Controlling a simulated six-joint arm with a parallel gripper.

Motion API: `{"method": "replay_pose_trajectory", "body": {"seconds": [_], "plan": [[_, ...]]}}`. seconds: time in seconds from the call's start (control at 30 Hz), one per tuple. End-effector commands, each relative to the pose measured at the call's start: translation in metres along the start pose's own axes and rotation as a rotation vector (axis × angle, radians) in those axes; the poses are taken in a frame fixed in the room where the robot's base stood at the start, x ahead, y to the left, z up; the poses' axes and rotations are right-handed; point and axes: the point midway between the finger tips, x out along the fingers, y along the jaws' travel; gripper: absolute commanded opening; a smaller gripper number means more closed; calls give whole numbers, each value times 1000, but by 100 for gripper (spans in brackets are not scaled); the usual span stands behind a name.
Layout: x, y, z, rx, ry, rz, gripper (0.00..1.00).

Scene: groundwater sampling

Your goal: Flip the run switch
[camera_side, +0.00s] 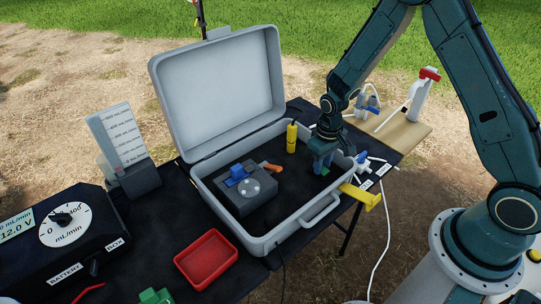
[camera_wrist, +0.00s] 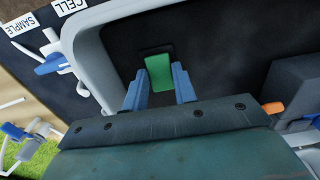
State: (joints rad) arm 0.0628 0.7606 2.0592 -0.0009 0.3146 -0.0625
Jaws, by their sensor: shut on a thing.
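The run switch appears to be the green rocker (camera_wrist: 160,72) set in a dark slot on the dark inside panel of the open grey case (camera_side: 305,217). A bit of its green (camera_side: 325,171) shows below my fingers in the side view. My gripper (camera_side: 321,161) reaches down into the right part of the case. In the wrist view its two blue fingers (camera_wrist: 160,84) stand on either side of the green rocker, shut on it. The fingers hide part of the rocker's sides, and I cannot tell which way it is tipped.
A pump with a grey round head (camera_side: 250,187) and an orange lever (camera_side: 272,167) sits left of my gripper in the case. A yellow bottle (camera_side: 291,138) stands behind. The raised lid (camera_side: 215,90) is at the back left. A red tray (camera_side: 206,259) lies in front.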

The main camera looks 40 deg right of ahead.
Motion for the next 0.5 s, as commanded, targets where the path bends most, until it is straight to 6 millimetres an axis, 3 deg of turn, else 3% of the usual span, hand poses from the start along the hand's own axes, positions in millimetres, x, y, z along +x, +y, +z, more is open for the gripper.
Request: {"method": "replay_pose_trajectory", "body": {"seconds": [0.17,0.2,0.3,0.5], "plan": [[0,0,0,0,-1,0,4],[0,0,0,0,-1,0,33],[0,0,0,0,-1,0,49],[0,0,0,0,-2,0,49]]}}
